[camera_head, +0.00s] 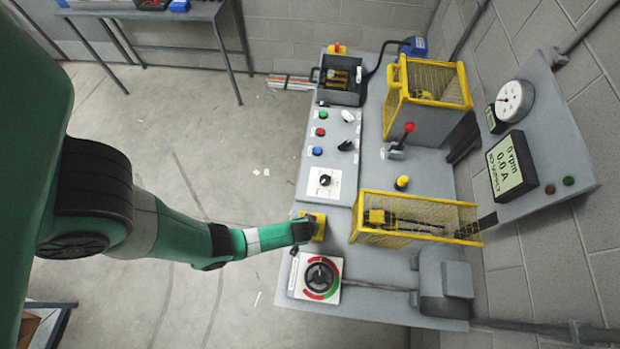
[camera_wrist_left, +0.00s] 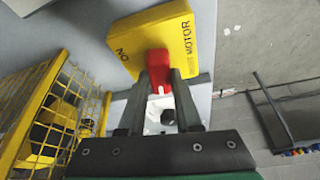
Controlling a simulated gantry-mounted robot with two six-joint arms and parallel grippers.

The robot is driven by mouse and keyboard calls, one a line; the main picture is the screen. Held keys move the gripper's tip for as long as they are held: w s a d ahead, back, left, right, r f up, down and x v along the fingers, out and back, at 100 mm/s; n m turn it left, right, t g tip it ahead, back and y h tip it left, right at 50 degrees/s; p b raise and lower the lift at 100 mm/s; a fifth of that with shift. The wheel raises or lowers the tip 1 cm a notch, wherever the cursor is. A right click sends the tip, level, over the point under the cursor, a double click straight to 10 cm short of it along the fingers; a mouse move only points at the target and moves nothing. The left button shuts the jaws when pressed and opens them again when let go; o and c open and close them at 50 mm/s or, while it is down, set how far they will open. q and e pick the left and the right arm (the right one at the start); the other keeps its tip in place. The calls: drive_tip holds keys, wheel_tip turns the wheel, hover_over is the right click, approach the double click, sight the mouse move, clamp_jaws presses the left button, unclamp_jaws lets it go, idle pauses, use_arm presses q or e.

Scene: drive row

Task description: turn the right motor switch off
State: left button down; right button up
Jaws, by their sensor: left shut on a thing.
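A yellow switch box (camera_head: 320,226) marked MOTOR and ON sits on the near part of the grey bench, partly hidden by my left gripper (camera_head: 307,231). In the left wrist view the yellow box (camera_wrist_left: 165,30) fills the upper middle, with a red lever (camera_wrist_left: 158,62) on its face. My left gripper (camera_wrist_left: 160,84) is shut on this lever, one finger on each side. The gripper hides part of the lettering, and I cannot tell the lever's exact position. A similar small yellow box with a red part (camera_head: 336,49) stands at the bench's far end. My right gripper is out of view.
A red-green rotary dial (camera_head: 320,278) lies just nearer than the gripper. A yellow mesh guard (camera_head: 415,218) stands to its right. A control panel (camera_head: 325,185) with buttons lies beyond. A display (camera_head: 511,167) reads 0 rpm, 0.0 A.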

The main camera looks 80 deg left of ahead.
use_arm(q)
drive_tip(key=shift+n+g, duration=0.4)
drive_tip(key=shift+n, duration=0.8)
drive_tip(key=c, duration=0.6)
unclamp_jaws()
